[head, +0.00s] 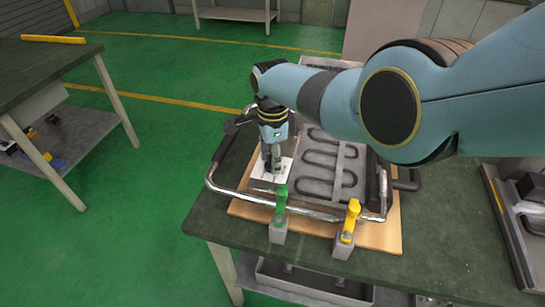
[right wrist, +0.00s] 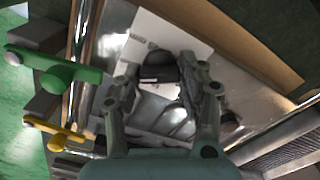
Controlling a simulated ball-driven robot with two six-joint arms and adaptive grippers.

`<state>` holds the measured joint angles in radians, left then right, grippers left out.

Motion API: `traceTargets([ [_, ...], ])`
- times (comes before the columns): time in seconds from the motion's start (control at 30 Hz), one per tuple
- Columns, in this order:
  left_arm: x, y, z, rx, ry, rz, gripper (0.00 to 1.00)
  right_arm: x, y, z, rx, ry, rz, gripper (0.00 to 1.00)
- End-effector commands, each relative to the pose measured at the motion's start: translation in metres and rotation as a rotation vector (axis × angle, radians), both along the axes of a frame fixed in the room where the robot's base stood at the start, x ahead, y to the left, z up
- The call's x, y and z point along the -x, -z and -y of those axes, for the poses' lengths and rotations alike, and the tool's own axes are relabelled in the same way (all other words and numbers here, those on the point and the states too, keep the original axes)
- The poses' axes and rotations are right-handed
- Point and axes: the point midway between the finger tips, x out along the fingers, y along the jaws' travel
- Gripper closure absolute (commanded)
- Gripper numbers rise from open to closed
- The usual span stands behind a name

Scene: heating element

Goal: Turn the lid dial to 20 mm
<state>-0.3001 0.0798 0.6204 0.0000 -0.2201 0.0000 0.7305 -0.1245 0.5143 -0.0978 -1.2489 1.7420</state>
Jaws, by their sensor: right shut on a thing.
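The lid dial (right wrist: 163,67) is a dark knob on a pale plate, seen in the right wrist view between my fingers. The white plate (head: 286,166) shows in the head view on the left part of the heating device. My right gripper (head: 272,167) points down over that plate and hides most of the dial there. In the right wrist view my right gripper (right wrist: 163,88) has one finger on each side of the dial and is shut on it. The scale marks are too small to read. My left gripper is out of view.
A metal tube frame surrounds the device with its dark heating coil (head: 330,153). A green-handled clamp (head: 280,210) and a yellow-handled clamp (head: 349,225) stand at its front edge. The device rests on a wooden board (head: 385,240) on a dark green table (head: 440,235).

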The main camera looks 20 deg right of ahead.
Motion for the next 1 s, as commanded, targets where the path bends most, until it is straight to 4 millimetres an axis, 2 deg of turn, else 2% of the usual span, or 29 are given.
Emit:
traceTargets([
  [0.4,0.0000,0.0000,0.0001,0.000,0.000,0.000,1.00,-0.0010,-0.0007,0.0003,0.000,0.007,0.003,0.92],
  [0.43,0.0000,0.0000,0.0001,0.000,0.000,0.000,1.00,-0.0010,-0.0007,0.0003,0.000,0.007,0.003,0.59],
  [0.6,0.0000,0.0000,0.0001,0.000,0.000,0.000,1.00,-0.0007,-0.0005,0.0002,0.000,0.007,0.002,0.37],
  [1.0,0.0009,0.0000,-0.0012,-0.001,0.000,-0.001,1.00,-0.0008,-0.0053,-0.0003,0.000,0.007,0.002,0.37],
])
